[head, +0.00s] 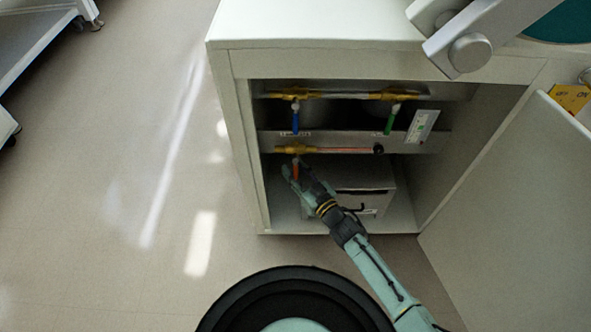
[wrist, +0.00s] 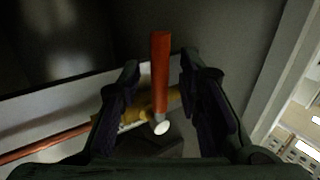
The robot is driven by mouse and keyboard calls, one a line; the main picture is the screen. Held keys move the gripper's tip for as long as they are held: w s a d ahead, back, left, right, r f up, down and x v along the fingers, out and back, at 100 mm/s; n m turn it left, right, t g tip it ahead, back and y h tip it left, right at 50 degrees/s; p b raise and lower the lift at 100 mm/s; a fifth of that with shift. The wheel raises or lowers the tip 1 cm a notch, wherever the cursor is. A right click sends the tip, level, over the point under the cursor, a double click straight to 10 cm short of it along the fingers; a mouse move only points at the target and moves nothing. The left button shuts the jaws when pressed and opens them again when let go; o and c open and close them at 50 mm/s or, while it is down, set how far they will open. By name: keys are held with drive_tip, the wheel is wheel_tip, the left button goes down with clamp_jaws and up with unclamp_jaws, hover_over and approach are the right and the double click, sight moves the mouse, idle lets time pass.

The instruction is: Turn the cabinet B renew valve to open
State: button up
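Inside the open cabinet, a brass valve (head: 293,149) sits at the left of the lower pipe. Its orange-red lever (wrist: 160,62) stands across the pipe and hangs down in the head view. Two more valves are on the upper pipe, one with a blue lever (head: 295,121), one with a green lever (head: 390,121), both hanging down. The labels are too small to read, so I cannot tell which is the renew valve. My gripper (head: 293,172) is open around the orange-red lever, with a finger on each side; the wrist view (wrist: 160,73) shows gaps on both sides.
A grey box (head: 362,180) stands on the cabinet floor right behind my arm. The cabinet door (head: 520,200) is swung open on the right. The cabinet's left wall (head: 245,150) is close to my gripper. The floor (head: 120,190) to the left is clear.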

drive_tip(key=shift+w, duration=0.1)
drive_tip(key=shift+c, duration=0.3)
clamp_jaws()
idle(0.6)
